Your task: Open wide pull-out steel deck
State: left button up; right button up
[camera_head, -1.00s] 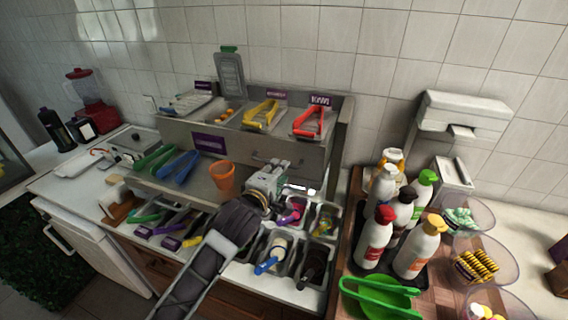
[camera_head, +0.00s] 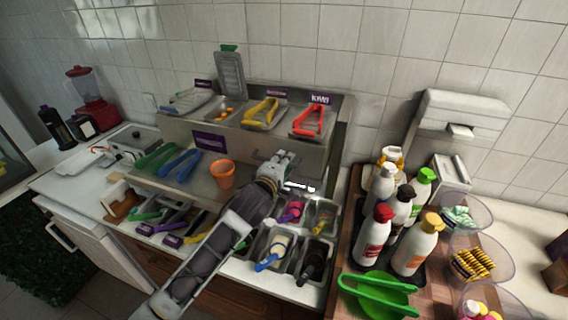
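The wide steel deck front (camera_head: 235,150) spans the middle of the stepped steel counter unit, under the upper topping trays. It looks flush with the unit. A bar handle (camera_head: 262,157) is on its right part, and a purple label (camera_head: 208,141) is on its left part. My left gripper (camera_head: 286,157) reaches up from the bottom and is at the right end of the handle, partly covering it. Whether its fingers are around the bar or only beside it, and how far apart they are, cannot be made out. My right gripper is not in view.
Blue tongs (camera_head: 180,165) and green tongs (camera_head: 155,157) lie further left. Below are topping bins with scoops (camera_head: 272,250). Sauce bottles (camera_head: 375,236) stand on the right.

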pick_arm(q)
grip_shut()
jog(key=shift+s+d+f, duration=0.1)
jog(key=shift+f, duration=0.05)
